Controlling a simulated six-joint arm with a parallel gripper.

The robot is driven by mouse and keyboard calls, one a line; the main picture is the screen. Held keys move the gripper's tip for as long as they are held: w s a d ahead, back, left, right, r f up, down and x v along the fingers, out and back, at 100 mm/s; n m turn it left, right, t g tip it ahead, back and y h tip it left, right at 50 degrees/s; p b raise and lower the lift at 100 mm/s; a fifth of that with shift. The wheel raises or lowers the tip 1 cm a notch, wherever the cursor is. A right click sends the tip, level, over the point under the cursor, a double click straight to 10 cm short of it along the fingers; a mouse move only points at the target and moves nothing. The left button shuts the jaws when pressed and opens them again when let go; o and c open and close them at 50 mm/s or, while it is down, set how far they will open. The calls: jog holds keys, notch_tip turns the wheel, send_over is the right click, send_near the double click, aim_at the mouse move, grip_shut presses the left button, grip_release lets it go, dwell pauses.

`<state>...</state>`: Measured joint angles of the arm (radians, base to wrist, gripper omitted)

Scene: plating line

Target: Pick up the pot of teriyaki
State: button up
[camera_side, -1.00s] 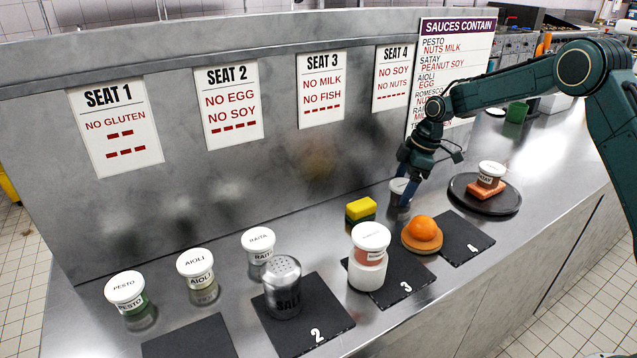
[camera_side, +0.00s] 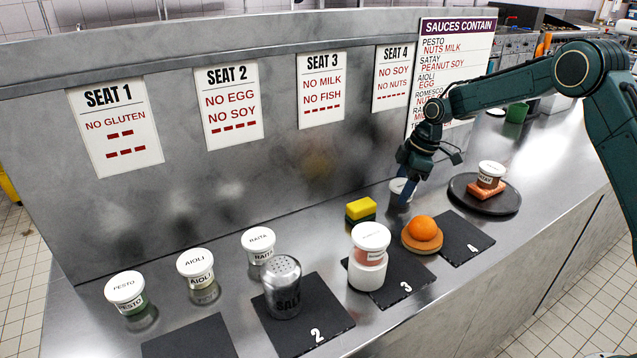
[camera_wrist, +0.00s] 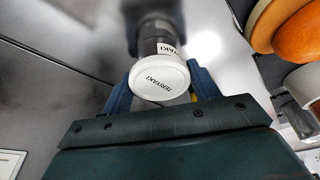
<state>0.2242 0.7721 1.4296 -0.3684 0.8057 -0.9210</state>
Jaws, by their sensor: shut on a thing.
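The pot of teriyaki (camera_wrist: 160,80) has a white lid marked TERIYAKI and a dark body, seen between my fingers in the wrist view. In the side view the pot (camera_side: 400,188) stands at the back of the counter, partly hidden by my gripper. My gripper (camera_side: 406,188) comes down on it from above. In the wrist view the two blue fingers of my gripper (camera_wrist: 160,88) are on either side of the pot, shut on it. I cannot tell any gap between the pot and the counter.
A yellow sponge (camera_side: 360,209) lies left of the pot. An orange on a round wooden board (camera_side: 408,243) is in front. A stacked romesco pot (camera_side: 370,240) stands on slate 3. A dark round plate (camera_side: 510,203) holds the satay pot at right. Slate 4 (camera_side: 462,246) has bare room.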

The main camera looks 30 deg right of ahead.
aim_at(403, 185)
jog(key=shift+r, duration=0.2)
notch_tip(403, 185, up, 10)
jog(key=shift+f, duration=0.15)
dwell(0.4)
dwell(0.5)
